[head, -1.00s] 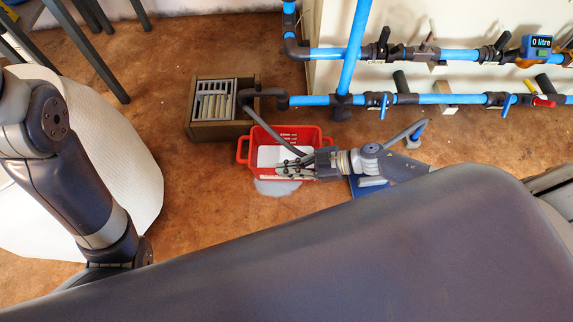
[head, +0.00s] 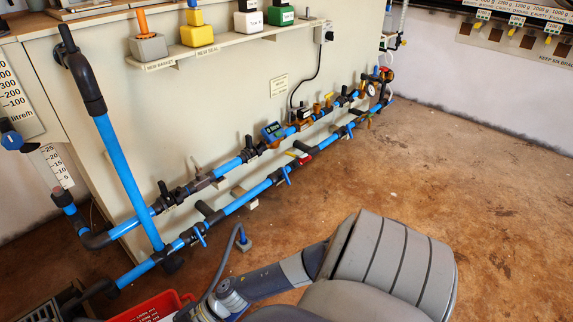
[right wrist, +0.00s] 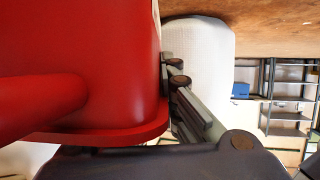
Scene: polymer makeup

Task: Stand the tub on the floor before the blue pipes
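The red tub (head: 150,307) shows only by its upper part at the bottom left edge of the head view; its base is hidden. It fills the left of the right wrist view (right wrist: 80,60), with its handle and rim showing. The blue pipes (head: 121,168) run along the cream panel, just beyond the tub. My right arm reaches toward the tub in the head view, its fingertips out of sight there. In the right wrist view my right gripper (right wrist: 180,85) has one finger against or close beside the tub's wall; the other is hidden. My left gripper is not in view.
A shelf (head: 225,45) with coloured blocks is on the panel above the pipes. A grey-slatted box (head: 40,312) stands left of the tub. A small blue-topped foot (head: 243,241) stands on the floor near my right arm. The brown floor (head: 440,185) at right is clear.

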